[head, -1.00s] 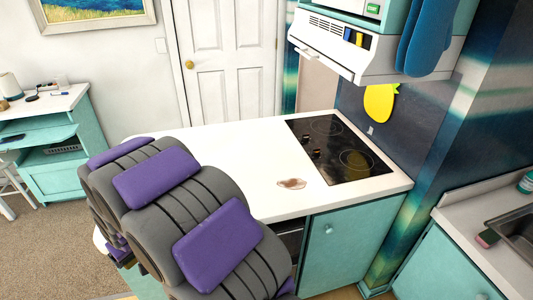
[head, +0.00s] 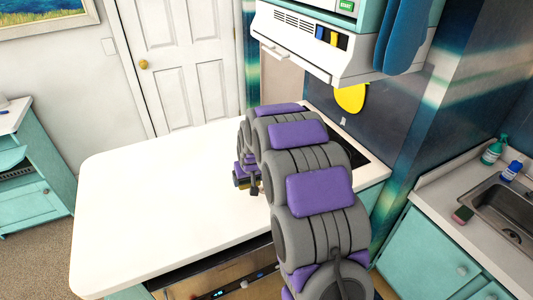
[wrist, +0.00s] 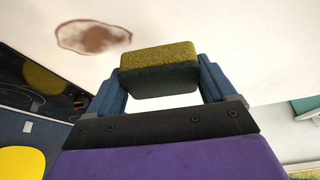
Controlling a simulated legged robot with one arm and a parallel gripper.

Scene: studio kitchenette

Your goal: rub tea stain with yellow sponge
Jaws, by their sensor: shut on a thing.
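My gripper (wrist: 160,78) is shut on the yellow sponge (wrist: 158,55), which has a yellow top layer and a dark green lower layer, gripped between the blue fingers. The tea stain (wrist: 93,37) is a brown ring-shaped smear on the white counter, up and left of the sponge in the wrist view. The sponge and stain appear apart in that picture; I cannot tell the height of the sponge above the counter.
The white counter (head: 150,200) is bare to the left of my arm. A black cooktop (head: 350,150) lies behind my arm at right, below a white range hood (head: 300,40). At far right is a sink (head: 505,205) with a small sponge (head: 463,215) and bottles.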

